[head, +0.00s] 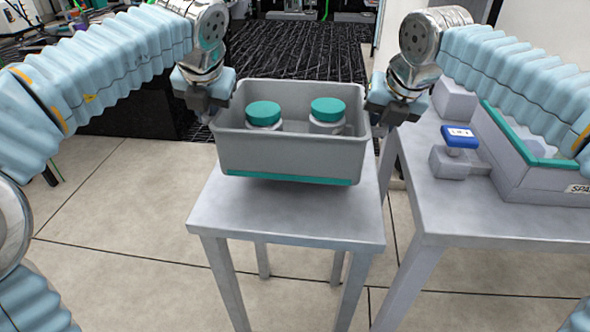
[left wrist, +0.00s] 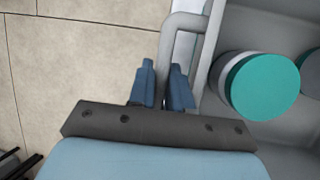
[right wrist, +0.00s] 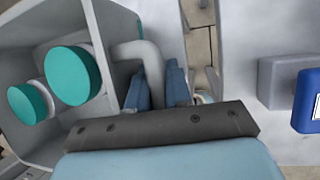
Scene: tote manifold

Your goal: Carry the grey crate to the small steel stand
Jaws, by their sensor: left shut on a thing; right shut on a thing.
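The grey crate (head: 290,160) with a teal stripe is over the small steel stand (head: 285,217) in the head view. A dark shadow shows under its front edge; I cannot tell whether it touches the top. Two jars with teal lids, a left jar (head: 263,113) and a right jar (head: 327,112), stand upright inside. My left gripper (head: 212,100) is shut on the crate's left handle, which shows in the left wrist view (left wrist: 185,22). My right gripper (head: 385,105) is shut on the right handle, seen in the right wrist view (right wrist: 135,50).
A larger grey table (head: 480,215) stands close on the right. It holds a grey block with a blue-topped device (head: 460,138) and a labelled grey bin (head: 530,165) with a teal rim. Tiled floor (head: 110,200) is clear at the left.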

